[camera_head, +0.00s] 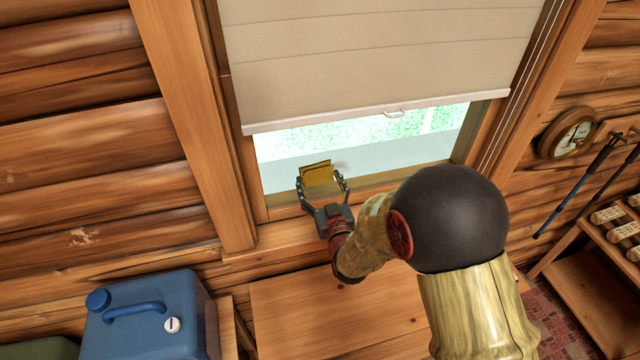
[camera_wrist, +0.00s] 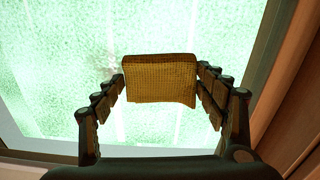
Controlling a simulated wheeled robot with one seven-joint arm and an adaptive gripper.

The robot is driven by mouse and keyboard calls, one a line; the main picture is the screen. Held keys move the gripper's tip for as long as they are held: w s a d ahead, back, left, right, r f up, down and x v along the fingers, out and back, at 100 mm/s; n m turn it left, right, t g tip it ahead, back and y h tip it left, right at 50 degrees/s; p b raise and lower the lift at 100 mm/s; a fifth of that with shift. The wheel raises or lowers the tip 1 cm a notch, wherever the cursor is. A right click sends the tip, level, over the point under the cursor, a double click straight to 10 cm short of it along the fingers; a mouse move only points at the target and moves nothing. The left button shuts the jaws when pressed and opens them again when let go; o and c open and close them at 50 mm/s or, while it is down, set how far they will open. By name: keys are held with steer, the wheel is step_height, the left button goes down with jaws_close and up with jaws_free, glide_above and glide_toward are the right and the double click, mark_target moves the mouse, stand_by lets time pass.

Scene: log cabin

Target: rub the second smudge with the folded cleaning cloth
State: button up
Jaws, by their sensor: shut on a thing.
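The folded cleaning cloth (camera_head: 317,174) is yellow-brown with a woven face. My gripper (camera_head: 324,186) is shut on it, one finger at each side edge. In the wrist view the cloth (camera_wrist: 160,80) sits between the fingertips, in front of the bright window pane (camera_wrist: 60,60). A faint brownish smudge (camera_wrist: 107,66) shows on the pane just left of the cloth in the wrist view. In the head view a pale mark (camera_head: 343,166) lies just right of the cloth. I cannot tell whether the cloth touches the glass. Any mark behind the cloth is hidden.
A beige blind (camera_head: 380,50) covers the upper window, its bar above the cloth. The wooden frame (camera_head: 190,110) is close on the left. A wooden table (camera_head: 320,310) stands below. A blue jug (camera_head: 150,320) is at lower left. A round dial (camera_head: 568,135) hangs right.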

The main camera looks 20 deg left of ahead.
mark_target(332, 180)
steer(key=shift+w+d+b, duration=0.45)
steer(key=shift+d+b, duration=0.05)
steer(key=shift+d, duration=0.3)
steer(key=shift+w+d+b, duration=0.45)
steer(key=shift+d+b, duration=0.05)
steer(key=shift+d, duration=0.3)
steer(key=shift+w+d+r+b, duration=0.1)
steer(key=shift+w+d+b, duration=0.6)
steer(key=shift+d, duration=0.4)
steer(key=shift+w+d+f+b, duration=0.1)
steer(key=shift+w+d+b, duration=0.6)
steer(key=shift+d, duration=0.35)
steer(key=shift+w+d+r+b, duration=0.1)
steer(key=shift+w+d+b, duration=0.55)
steer(key=shift+d, duration=0.45)
steer(key=shift+b, duration=0.35)
steer(key=shift+s+a+b, duration=0.5)
steer(key=shift+a, duration=0.3)
steer(key=shift+s+a+b, duration=0.8)
steer(key=shift+s+a, duration=0.05)
steer(key=shift+a, duration=0.5)
steer(key=shift+s+a+b, duration=0.75)
steer(key=shift+s+a, duration=0.05)
steer(key=shift+a, duration=0.6)
steer(key=shift+s+a+b, duration=0.8)
steer(key=shift+s+a, duration=0.05)
steer(key=shift+a, duration=0.5)
steer(key=shift+d, duration=0.1)
